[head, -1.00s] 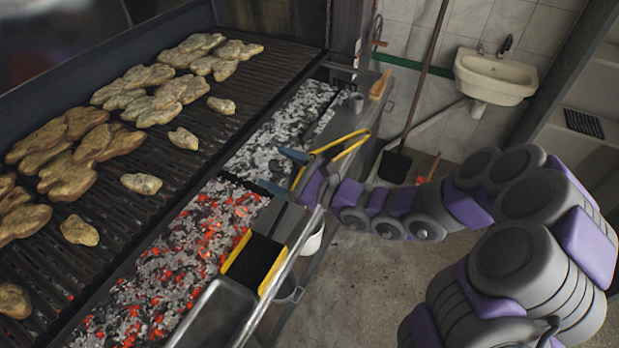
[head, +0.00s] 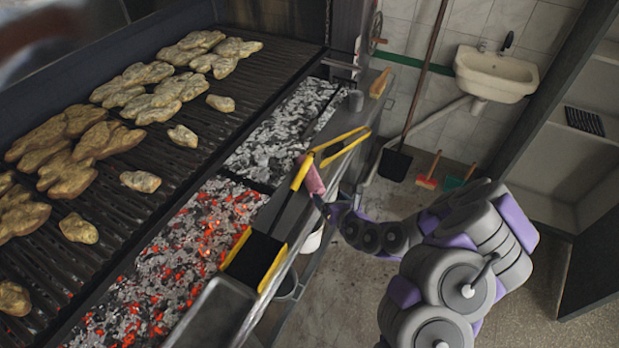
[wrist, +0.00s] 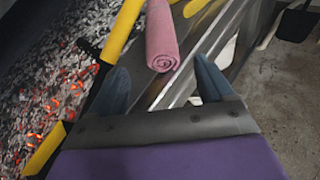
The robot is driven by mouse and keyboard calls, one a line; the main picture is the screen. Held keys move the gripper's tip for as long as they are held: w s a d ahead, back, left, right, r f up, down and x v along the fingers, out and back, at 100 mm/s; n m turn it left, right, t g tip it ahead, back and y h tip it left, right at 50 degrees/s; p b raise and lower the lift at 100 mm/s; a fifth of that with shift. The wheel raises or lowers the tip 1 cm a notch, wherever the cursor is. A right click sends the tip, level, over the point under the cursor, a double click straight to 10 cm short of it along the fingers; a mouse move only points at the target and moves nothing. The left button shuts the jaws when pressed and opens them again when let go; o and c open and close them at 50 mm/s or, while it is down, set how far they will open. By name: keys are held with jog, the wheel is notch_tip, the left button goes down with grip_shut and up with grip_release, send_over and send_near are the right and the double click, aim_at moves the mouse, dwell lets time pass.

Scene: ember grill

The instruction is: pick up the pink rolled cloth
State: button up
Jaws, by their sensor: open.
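The pink rolled cloth (head: 314,180) lies on the narrow metal ledge at the grill's front, beside yellow handles. In the wrist view the cloth (wrist: 161,38) is a roll with its spiral end facing me. My gripper (wrist: 160,66) is open, with one blue-grey finger on each side of the line to the cloth. The roll's near end is about level with the fingertips, and the fingers are not closed on it. In the head view the gripper is small and mostly hidden beside the cloth, at the end of my arm.
Yellow handles (head: 340,146) lie close behind the cloth. Glowing coals (head: 190,255) are to its left, with the meat-covered grate (head: 140,205) beyond. A black and yellow item (head: 255,260) and a metal tray (head: 218,315) lie nearer. Open floor (head: 345,290) is to the right.

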aim_at(318, 187)
jog(key=b+x, duration=0.2)
jog(key=x, duration=0.7)
jog(key=shift+s+a+b, duration=0.1)
jog(key=shift+s+b, duration=0.05)
jog(key=shift+b, duration=0.25)
jog(key=b+x, duration=0.2)
jog(key=x, duration=0.2)
jog(key=shift+w+f, duration=0.25)
jog(key=shift+f, duration=0.05)
jog(key=shift+w+a, duration=0.2)
jog(key=shift+w, duration=0.05)
jog(key=c, duration=0.9)
jog(key=shift+o, duration=0.2)
jog(key=shift+d+r, duration=0.1)
jog(key=shift+d, duration=0.05)
